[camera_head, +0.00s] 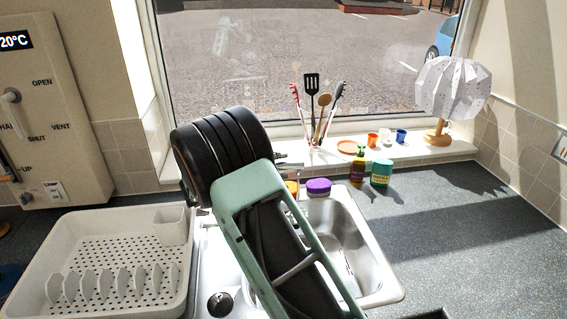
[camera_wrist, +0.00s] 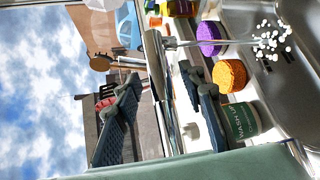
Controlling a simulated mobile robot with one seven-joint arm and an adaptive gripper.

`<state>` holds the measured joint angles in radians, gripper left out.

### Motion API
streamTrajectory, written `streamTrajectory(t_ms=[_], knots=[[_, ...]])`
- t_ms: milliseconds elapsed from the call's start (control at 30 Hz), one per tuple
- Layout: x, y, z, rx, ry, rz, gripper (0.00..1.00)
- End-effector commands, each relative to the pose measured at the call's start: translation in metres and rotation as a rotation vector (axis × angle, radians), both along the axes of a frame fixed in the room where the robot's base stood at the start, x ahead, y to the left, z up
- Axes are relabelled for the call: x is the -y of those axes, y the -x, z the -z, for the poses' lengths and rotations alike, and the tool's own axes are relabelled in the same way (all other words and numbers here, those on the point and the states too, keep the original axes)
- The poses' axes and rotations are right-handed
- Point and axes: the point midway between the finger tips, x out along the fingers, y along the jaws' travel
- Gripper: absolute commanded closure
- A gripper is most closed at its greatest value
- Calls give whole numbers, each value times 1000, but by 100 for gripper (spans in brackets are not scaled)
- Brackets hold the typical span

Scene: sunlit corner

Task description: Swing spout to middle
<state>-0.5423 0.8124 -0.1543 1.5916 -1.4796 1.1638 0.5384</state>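The chrome tap spout (camera_wrist: 212,43) shows in the wrist view, reaching from the chrome tap body (camera_wrist: 161,85) toward the steel sink (camera_wrist: 292,95). White drops or dots show near its end, over the sink. My gripper (camera_wrist: 165,105) is open in the wrist view, one dark finger on each side of the tap body in the picture. I cannot tell whether either finger touches it.
An orange scrubber (camera_wrist: 230,76) is near the right finger. A white dish rack (camera_head: 75,232) lies left. The worktop (camera_head: 470,235) at right is clear.

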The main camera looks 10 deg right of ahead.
Motion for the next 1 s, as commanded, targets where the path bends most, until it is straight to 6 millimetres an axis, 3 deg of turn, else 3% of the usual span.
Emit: streamTrajectory(t_ms=[200, 533, 867, 1000], knots=[[16, -13, 5, -1, -1, 0, 63], [18, -14, 6, -1, -1, -1, 64], [18, -14, 6, -1, -1, 0, 100], [18, -14, 6, -1, -1, 0, 100]])
